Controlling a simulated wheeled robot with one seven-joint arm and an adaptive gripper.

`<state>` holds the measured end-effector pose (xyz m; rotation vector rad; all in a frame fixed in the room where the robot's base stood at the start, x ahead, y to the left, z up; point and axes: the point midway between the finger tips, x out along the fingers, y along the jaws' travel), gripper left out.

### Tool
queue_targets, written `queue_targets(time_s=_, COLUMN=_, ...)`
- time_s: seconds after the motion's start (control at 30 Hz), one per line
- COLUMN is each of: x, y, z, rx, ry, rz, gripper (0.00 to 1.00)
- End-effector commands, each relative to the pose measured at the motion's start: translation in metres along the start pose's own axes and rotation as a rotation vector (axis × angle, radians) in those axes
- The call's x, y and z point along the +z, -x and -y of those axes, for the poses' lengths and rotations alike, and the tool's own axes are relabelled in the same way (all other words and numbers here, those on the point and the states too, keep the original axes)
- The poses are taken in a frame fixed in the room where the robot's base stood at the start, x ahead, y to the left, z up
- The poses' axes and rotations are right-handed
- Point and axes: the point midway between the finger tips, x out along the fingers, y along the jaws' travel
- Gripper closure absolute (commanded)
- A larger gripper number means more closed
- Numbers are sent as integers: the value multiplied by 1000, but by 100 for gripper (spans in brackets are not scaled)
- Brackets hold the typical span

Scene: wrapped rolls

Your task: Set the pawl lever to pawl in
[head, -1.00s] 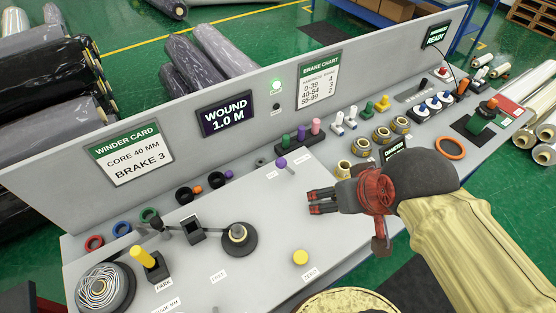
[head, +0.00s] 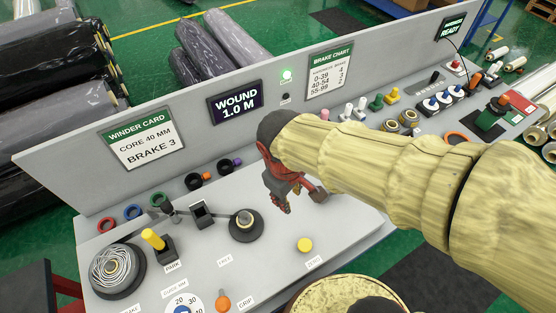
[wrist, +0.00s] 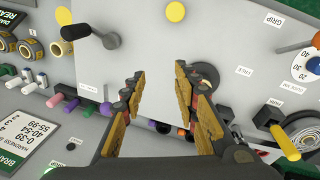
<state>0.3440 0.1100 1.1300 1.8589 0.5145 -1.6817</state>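A small purple-tipped lever (wrist: 105,107) stands on the grey panel (wrist: 155,45), left of my gripper in the wrist view. A small label lies by it, too blurred to read, so I cannot confirm it is the pawl lever. In the head view my arm covers that spot. My gripper (wrist: 160,76) is open and empty, its two fingers well apart above the panel. In the head view my gripper (head: 281,198) is right of the round black spindle (head: 243,225), fingers pointing down.
A yellow-handled lever (head: 152,240) stands by the PARK label. A yellow button (head: 305,244) sits on the front panel. The back board carries the winder card (head: 143,143) and a WOUND 1.0 M display (head: 236,102).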

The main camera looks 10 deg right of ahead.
Motion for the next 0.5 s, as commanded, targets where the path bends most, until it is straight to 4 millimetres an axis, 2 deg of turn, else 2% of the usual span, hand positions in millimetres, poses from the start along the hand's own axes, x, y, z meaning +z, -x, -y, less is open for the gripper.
queue_targets(time_s=0.3, x=-66, y=-52, z=20, rx=107, ry=739, rz=200, gripper=90)
queue_targets(time_s=0.4, x=-90, y=-66, z=18, rx=146, ry=1005, rz=264, gripper=95)
queue_targets(time_s=0.5, x=-111, y=-74, z=9, rx=179, ry=1231, rz=317, gripper=100)
